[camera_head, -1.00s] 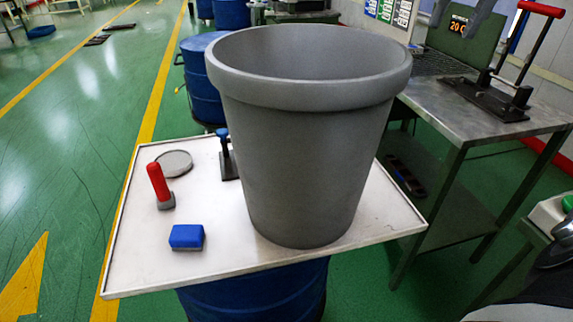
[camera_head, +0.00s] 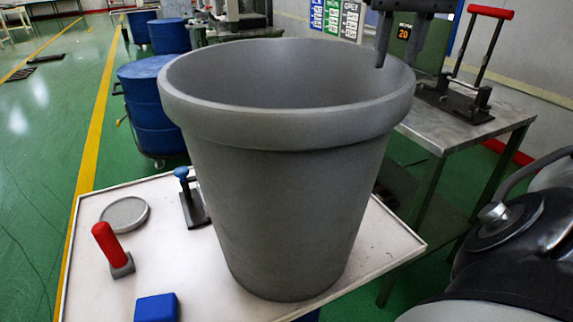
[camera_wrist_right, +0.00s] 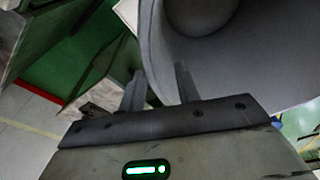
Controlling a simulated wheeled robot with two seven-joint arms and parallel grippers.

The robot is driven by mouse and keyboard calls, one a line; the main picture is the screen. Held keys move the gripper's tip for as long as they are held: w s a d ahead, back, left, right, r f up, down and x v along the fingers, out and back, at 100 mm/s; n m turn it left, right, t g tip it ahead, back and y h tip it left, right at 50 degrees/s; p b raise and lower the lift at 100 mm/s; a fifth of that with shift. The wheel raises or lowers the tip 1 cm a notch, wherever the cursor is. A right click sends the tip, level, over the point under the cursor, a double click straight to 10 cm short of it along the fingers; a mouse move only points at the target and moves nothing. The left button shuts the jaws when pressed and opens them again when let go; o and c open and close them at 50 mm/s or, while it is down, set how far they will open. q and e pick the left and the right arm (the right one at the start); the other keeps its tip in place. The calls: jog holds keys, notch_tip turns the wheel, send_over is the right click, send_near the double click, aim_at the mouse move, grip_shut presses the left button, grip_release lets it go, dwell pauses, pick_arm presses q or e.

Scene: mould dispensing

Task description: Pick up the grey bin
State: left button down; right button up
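The large grey bin (camera_head: 275,210) stands upright on a white-topped table (camera_head: 95,275), its round mouth facing up. My right gripper (camera_head: 416,52) is above the right side of the bin's rim, with its fingers apart and pointing down. One finger hangs over the mouth and the other is outside the rim. In the right wrist view the same open fingers (camera_wrist_right: 158,88) are on either side of the bin's wall (camera_wrist_right: 225,65), with no grip on it. My left gripper is not in view.
On the white table are a red-handled piece (camera_head: 108,245), a blue block (camera_head: 156,307), a grey disc (camera_head: 124,213) and a blue-knobbed tool (camera_head: 190,195). A metal bench (camera_head: 455,134) with a red-handled press (camera_head: 460,98) stands behind right. Blue drums (camera_head: 150,110) stand behind left.

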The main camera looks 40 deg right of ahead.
aim_at(387, 83)
jog(key=f, duration=0.5)
jog(key=shift+w+d+f+b, duration=0.3)
jog(key=shift+w+b, duration=0.1)
jog(key=shift+c, duration=0.3)
grip_shut()
jog(key=shift+s, duration=0.1)
dwell(0.6)
jog(key=shift+r, duration=0.15)
